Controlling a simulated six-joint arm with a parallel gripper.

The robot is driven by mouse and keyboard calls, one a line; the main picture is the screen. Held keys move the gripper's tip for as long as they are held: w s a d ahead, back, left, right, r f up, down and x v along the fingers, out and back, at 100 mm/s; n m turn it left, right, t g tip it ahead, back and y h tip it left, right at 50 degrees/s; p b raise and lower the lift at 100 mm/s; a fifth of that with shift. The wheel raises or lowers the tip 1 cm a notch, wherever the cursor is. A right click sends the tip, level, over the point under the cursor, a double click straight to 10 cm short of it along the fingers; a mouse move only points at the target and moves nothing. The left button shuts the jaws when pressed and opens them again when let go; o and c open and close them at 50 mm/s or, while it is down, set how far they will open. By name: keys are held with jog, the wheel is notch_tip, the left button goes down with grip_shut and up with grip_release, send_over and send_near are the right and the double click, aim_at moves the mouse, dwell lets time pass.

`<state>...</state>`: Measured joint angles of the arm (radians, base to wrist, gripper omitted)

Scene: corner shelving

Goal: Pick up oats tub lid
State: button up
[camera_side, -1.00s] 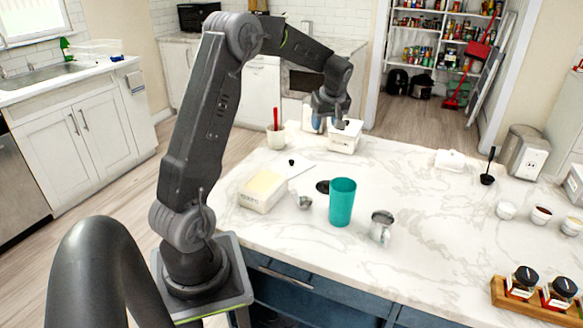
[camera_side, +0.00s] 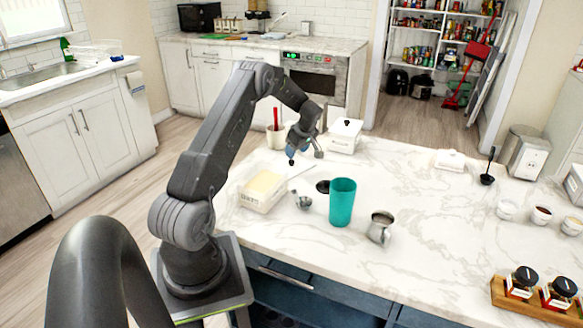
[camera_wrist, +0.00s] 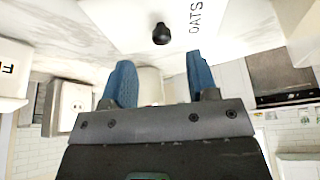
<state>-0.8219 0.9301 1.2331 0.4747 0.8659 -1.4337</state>
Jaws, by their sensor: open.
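The oats tub lid (camera_side: 300,169) is a flat white piece with a black knob, lying on the marble counter behind the open oats tub (camera_side: 258,199). In the wrist view, the lid (camera_wrist: 130,22) fills the top, with its black knob just beyond my fingertips and OATS lettering beside it. My gripper (camera_side: 297,154) is just above and behind the lid, partly covering it. In the wrist view, the two blue fingers of my gripper (camera_wrist: 160,62) are spread apart with nothing between them.
A teal cup (camera_side: 342,203) and a metal pitcher (camera_side: 380,229) stand right of the tub. A closed white canister (camera_side: 344,138) stands right of my gripper.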

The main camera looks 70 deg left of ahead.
aim_at(292, 161)
jog(key=shift+x, duration=2.65)
jog(key=shift+s+d, duration=0.1)
jog(key=shift+s, duration=0.05)
jog(key=shift+c, duration=0.4)
jog(key=c, duration=0.9)
